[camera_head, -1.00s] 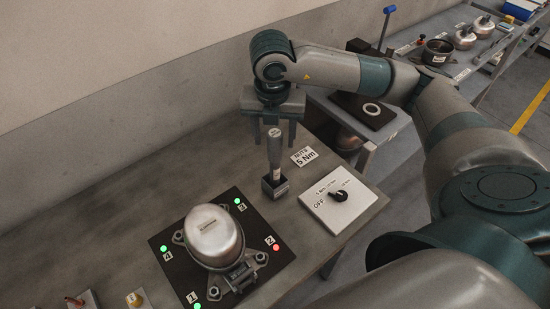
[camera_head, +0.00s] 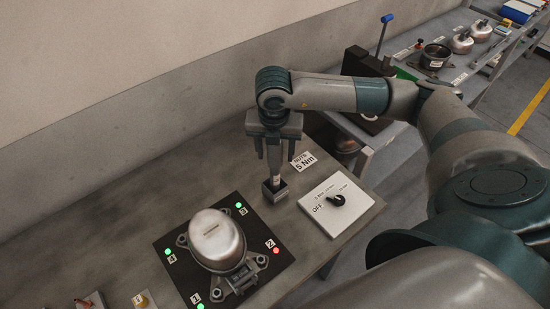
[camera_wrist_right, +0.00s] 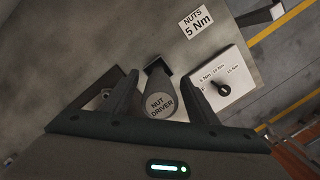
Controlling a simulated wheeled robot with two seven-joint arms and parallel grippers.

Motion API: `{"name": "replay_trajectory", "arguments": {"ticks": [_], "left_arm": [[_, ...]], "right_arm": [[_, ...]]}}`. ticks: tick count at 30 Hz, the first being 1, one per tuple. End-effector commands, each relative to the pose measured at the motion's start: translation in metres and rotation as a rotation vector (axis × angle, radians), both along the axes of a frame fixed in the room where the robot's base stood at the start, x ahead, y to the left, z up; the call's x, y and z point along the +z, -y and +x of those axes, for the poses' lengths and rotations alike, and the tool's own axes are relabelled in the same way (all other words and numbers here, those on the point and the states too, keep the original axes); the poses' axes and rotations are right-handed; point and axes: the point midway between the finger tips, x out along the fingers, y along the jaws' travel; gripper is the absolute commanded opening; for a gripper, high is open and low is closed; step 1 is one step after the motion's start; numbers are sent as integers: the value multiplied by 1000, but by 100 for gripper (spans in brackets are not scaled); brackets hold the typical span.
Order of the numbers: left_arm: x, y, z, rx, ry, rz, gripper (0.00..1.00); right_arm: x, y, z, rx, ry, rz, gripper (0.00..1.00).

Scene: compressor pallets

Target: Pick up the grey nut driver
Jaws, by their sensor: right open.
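The grey nut driver (camera_head: 274,166) stands upright in a small dark holder (camera_head: 275,190) on the workbench. In the right wrist view its round end, lettered "NUT DRIVER" (camera_wrist_right: 160,105), faces the camera. My right gripper (camera_head: 273,150) points down over it and is open. Its two fingers are on either side of the driver's upper part. The wrist view shows the driver between the fingers (camera_wrist_right: 168,98), and whether they touch it cannot be told. My left gripper is not in view.
A silver compressor (camera_head: 215,240) sits on a black plate (camera_head: 180,262) with numbered lights, green except red at 2. A white dial panel (camera_head: 330,210) lies right of the holder. A "NUTS 5 Nm" label (camera_head: 303,160) is behind it. A side table (camera_head: 375,140) is at right.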

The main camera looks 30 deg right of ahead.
Motion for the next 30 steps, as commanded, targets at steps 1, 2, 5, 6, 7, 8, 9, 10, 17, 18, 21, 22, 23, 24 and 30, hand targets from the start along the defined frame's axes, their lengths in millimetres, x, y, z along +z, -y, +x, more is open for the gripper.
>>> {"name": "replay_trajectory", "arguments": {"ticks": [1, 2, 5, 6, 7, 8, 9, 10, 17, 18, 21, 22, 23, 24, 30], "left_arm": [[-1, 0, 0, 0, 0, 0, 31], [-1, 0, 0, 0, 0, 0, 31], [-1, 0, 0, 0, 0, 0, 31], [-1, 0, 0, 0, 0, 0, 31], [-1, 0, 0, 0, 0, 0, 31], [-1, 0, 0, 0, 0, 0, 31], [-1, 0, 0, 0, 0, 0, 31], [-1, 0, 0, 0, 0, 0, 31], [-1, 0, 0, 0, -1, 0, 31], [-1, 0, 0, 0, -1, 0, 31], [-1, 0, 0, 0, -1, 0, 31], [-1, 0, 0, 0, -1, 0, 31], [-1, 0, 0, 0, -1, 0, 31], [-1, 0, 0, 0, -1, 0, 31], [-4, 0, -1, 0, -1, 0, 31]], "right_arm": [[-1, 0, 0, 0, 0, 0, 54], [-1, 0, 0, 0, 0, 0, 54], [0, 0, 0, 0, 0, 0, 54], [0, 0, 0, 0, 0, 0, 54], [0, 0, 0, 0, 0, 0, 54], [0, 0, 0, 0, 0, 0, 54], [0, 0, 0, 0, 0, 0, 54], [0, 0, 0, 0, 0, 0, 54], [0, 0, 0, 1, 0, 0, 11], [0, 0, 0, 0, 0, 0, 1], [1, 0, 0, 0, 1, 0, 0], [1, 0, 0, 0, 1, 0, 0], [1, 0, 0, 0, 1, 0, 0], [1, 0, 0, 0, 1, 0, 0], [5, 0, 1, 0, 3, 2, 0]]}}
